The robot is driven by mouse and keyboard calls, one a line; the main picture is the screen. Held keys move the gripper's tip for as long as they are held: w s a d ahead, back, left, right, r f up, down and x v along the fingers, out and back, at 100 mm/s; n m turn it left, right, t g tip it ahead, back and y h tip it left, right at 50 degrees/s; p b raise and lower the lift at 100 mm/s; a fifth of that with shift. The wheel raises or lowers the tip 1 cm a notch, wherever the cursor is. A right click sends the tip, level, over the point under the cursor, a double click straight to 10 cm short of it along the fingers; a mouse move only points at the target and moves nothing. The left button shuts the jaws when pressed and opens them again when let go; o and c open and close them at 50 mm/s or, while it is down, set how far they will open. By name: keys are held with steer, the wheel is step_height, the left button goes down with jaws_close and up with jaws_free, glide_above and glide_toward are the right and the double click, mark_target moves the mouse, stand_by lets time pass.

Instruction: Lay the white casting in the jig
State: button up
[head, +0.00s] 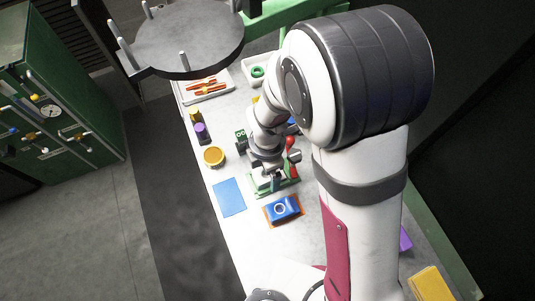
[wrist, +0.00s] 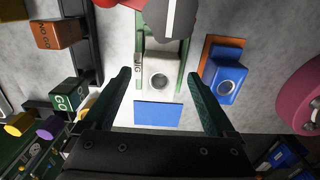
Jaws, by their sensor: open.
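The white casting (wrist: 160,77), a pale block with a round bore, lies in the green jig (wrist: 139,40) in the wrist view, between its side rails. The jig also shows in the head view (head: 289,187), but the casting there is largely hidden by my wrist. My gripper (wrist: 159,73) is open, with one dark green finger on each side of the casting and visible gaps between. I cannot tell its height above the casting. A dark grey rounded part (wrist: 170,18) covers the jig's far end.
A blue casting (wrist: 226,79) sits on an orange mat to the right. A bare blue mat (wrist: 158,116) lies on the near side. GO (wrist: 62,98) and NO GO (wrist: 55,34) blocks stand left. A pink round object (wrist: 302,96) is far right. A yellow round container (head: 214,157) stands left.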

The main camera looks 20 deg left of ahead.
step_height(320, 180, up, 14)
steer(key=s+d+r+m, duration=0.1)
steer(key=s+d+m, duration=0.2)
steer(key=m, duration=0.8)
steer(key=s+d+r+m+y, duration=0.1)
steer(key=s+d+m, duration=0.3)
steer(key=d+m, duration=0.4)
steer(key=s+d+r+m, duration=0.2)
steer(key=s+d+m, duration=0.2)
steer(key=m, duration=0.9)
steer(key=shift+d+m+y, duration=0.3)
steer(key=shift+d+y, duration=0.1)
steer(key=shift+d, duration=0.85)
steer(key=shift+w+r, duration=0.1)
steer(key=shift+c, duration=0.2)
